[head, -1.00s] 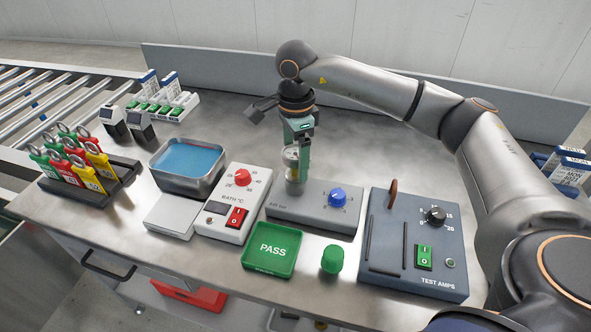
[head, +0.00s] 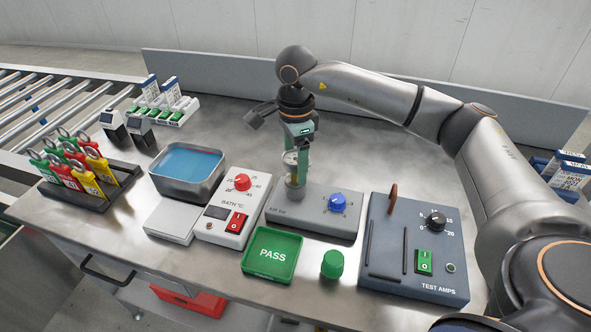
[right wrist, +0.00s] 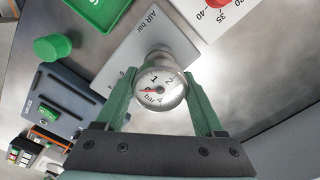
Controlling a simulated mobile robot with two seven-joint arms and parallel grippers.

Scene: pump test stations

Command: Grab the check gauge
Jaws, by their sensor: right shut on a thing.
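The check gauge is a small round gauge with a white dial, a red needle and the word "bar"; its face shows clearly in the right wrist view (right wrist: 158,90). In the head view the check gauge (head: 291,157) stands upright over the metal fitting on the grey AIR bar block (head: 325,222). My right gripper (head: 296,170) points straight down from above. Its green fingers are shut on the gauge, one on each side, and partly hide it in the head view. My left gripper is not in view.
A green PASS tray (head: 272,254) and a green knob-like cap (head: 332,264) lie in front. The TEST AMPS box (head: 417,262) is to the right, the BATH unit (head: 232,205) and a blue-filled basin (head: 188,170) to the left. The bench behind is clear.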

